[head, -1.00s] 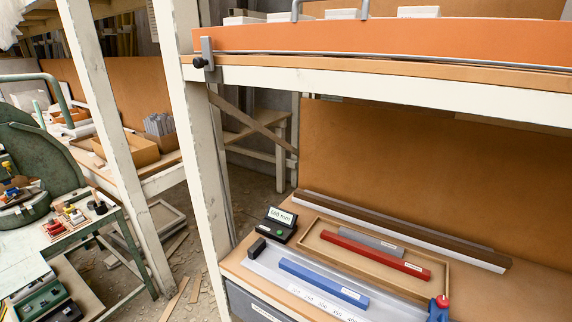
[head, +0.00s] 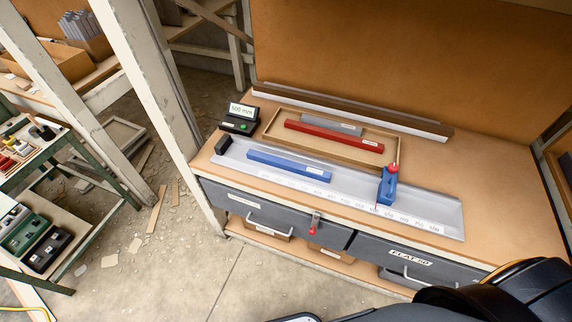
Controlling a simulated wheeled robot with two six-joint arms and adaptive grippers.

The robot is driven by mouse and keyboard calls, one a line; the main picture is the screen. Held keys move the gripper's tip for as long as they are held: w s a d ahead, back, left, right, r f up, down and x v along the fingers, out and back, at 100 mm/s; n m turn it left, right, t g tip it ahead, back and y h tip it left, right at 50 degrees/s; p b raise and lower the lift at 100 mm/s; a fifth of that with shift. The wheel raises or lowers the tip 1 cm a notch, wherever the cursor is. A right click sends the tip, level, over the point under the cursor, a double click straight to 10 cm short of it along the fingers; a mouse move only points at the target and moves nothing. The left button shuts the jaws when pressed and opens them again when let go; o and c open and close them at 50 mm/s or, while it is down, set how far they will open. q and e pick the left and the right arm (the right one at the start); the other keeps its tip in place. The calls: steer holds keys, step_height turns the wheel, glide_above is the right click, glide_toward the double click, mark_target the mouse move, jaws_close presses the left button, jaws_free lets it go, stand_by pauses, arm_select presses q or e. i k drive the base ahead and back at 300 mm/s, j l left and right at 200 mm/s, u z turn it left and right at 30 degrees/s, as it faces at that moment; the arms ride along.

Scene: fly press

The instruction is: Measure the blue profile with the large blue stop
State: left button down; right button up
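The blue profile (head: 289,165) lies lengthwise on the grey measuring rail (head: 420,203), toward its left part. The large blue stop (head: 387,187), with a red knob on top, stands on the rail to the right of the profile, with a clear gap between them. A small black end block (head: 223,145) sits at the rail's left end, a little apart from the profile. A black display (head: 241,117) behind it reads 600 mm and has a green button. Neither gripper is in view; a black part of my own body shows at the lower right.
A shallow wooden tray (head: 391,163) behind the rail holds a red profile (head: 333,136) and a grey profile (head: 331,127). Grey drawers (head: 290,224) with handles are below the bench top. Bare bench lies right of the rail. A green-framed cart (head: 66,146) stands at the left.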

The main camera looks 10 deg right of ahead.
mark_target(387, 189)
steer(key=z, duration=1.45)
